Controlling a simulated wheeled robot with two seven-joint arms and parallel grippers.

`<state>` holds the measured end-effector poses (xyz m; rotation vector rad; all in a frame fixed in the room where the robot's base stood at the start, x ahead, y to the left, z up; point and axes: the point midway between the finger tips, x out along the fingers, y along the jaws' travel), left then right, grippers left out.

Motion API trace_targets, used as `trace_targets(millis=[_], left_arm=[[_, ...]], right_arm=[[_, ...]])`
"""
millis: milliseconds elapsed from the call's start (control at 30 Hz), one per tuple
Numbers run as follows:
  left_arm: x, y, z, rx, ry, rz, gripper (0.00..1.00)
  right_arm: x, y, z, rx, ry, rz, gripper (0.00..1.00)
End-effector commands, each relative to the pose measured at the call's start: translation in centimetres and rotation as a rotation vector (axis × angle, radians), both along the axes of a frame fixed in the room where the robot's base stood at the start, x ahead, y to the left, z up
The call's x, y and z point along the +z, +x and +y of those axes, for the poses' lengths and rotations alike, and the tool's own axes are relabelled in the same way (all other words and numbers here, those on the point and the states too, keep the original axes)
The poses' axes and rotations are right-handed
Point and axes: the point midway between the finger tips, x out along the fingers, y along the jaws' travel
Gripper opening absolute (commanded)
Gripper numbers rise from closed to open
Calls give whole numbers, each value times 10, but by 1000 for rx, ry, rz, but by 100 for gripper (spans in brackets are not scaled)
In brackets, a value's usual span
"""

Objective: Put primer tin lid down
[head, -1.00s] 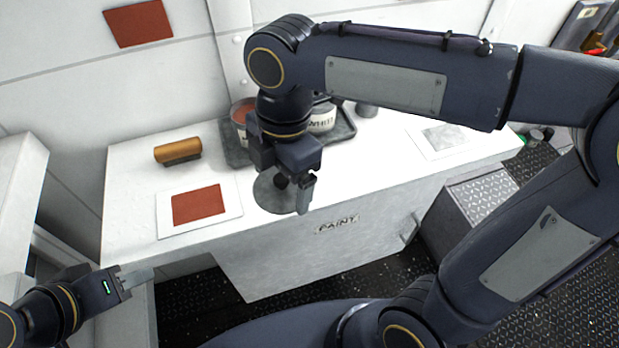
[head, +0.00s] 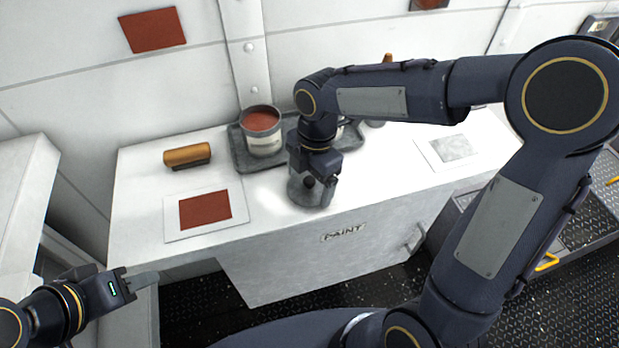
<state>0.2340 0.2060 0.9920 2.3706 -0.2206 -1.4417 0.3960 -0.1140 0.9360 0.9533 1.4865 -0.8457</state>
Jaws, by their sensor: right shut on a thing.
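The lid (head: 298,197) is a grey disc with a dark knob, at the counter's front edge. My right gripper (head: 325,192) is shut on its knob from above. I cannot tell whether the lid touches the counter or hangs just above it. An open tin (head: 264,146) of red-brown paint, its label unreadable, stands on a grey tray (head: 243,158) behind and left of the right gripper. My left gripper (head: 146,280) is low at the left, in front of the counter, apart from everything; its finger gap cannot be made out.
On the white counter (head: 140,207) lie an orange-brown block (head: 187,155), a card with a red swatch (head: 205,209) and a card with a grey swatch (head: 452,148). Another tin on the tray is mostly hidden by my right arm. Bare counter lies around the lid.

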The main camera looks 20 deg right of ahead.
Motion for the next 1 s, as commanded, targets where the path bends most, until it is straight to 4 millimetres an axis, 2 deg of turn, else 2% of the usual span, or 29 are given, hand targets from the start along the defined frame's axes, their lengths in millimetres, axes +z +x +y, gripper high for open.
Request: trace_targets(millis=[300, 333, 433, 767, 867, 1000], left_arm=[[-3, 0, 0, 0, 0, 0, 36], [-3, 0, 0, 0, 0, 0, 36], [-2, 0, 0, 0, 0, 0, 36], [1, 0, 0, 0, 0, 0, 36], [2, 0, 0, 0, 0, 0, 36], [5, 0, 0, 0, 0, 0, 36]], right_arm=[[-4, 0, 0, -1, 0, 0, 64], [-4, 0, 0, -1, 0, -1, 87], [-3, 0, 0, -1, 0, -1, 100], [4, 1, 0, -1, 0, -2, 100], [18, 2, -2, -2, 0, -4, 100], [48, 4, -5, -3, 2, -7, 100]])
